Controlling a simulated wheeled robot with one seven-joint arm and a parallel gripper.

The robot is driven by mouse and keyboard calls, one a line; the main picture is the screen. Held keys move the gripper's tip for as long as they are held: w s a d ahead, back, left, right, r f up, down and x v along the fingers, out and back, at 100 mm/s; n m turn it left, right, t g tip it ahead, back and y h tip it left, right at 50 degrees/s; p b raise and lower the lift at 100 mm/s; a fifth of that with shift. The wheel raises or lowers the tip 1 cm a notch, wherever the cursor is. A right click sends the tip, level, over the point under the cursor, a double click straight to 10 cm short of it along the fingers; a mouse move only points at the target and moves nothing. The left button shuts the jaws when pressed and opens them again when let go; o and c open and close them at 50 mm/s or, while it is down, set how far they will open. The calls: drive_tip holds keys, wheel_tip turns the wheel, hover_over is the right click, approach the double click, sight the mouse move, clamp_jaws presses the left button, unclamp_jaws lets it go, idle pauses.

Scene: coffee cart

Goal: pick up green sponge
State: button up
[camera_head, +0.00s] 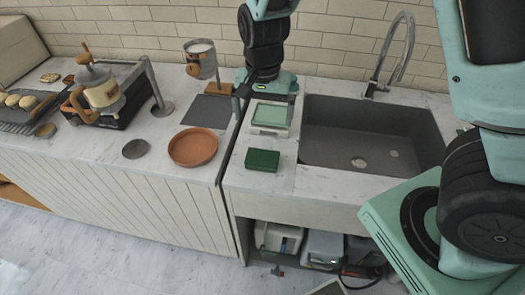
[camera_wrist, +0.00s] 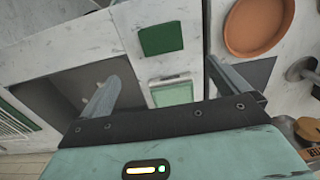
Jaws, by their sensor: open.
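The green sponge (camera_head: 262,160) is a dark green block lying flat on the white marble counter, left of the sink's front corner. It also shows in the wrist view (camera_wrist: 161,39), just beyond the fingertips and between their lines. My gripper (camera_wrist: 162,72) is open and empty, with its two grey fingers spread wide. In the head view my gripper is at the back of the counter, over the area behind a pale device with a light green top (camera_head: 270,115). The sponge is apart from my gripper and fully visible.
The pale device also shows between my fingers in the wrist view (camera_wrist: 172,94). The sink (camera_head: 345,147) with a tall faucet (camera_head: 392,50) lies right of the sponge. A terracotta dish (camera_head: 193,147) and a dark mat (camera_head: 207,111) lie left, past a counter seam. Counter around the sponge is clear.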

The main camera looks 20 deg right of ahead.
drive_tip(key=p, duration=0.2)
hover_over(262, 157)
wheel_tip(262, 157, down, 12)
drive_tip(key=shift+s+r, duration=0.1)
drive_tip(key=shift+r, duration=0.05)
drive_tip(key=shift+f+p, duration=1.05)
drive_tip(key=shift+f, duration=1.6)
drive_tip(key=shift+c, duration=0.3)
drive_tip(key=c, duration=0.7)
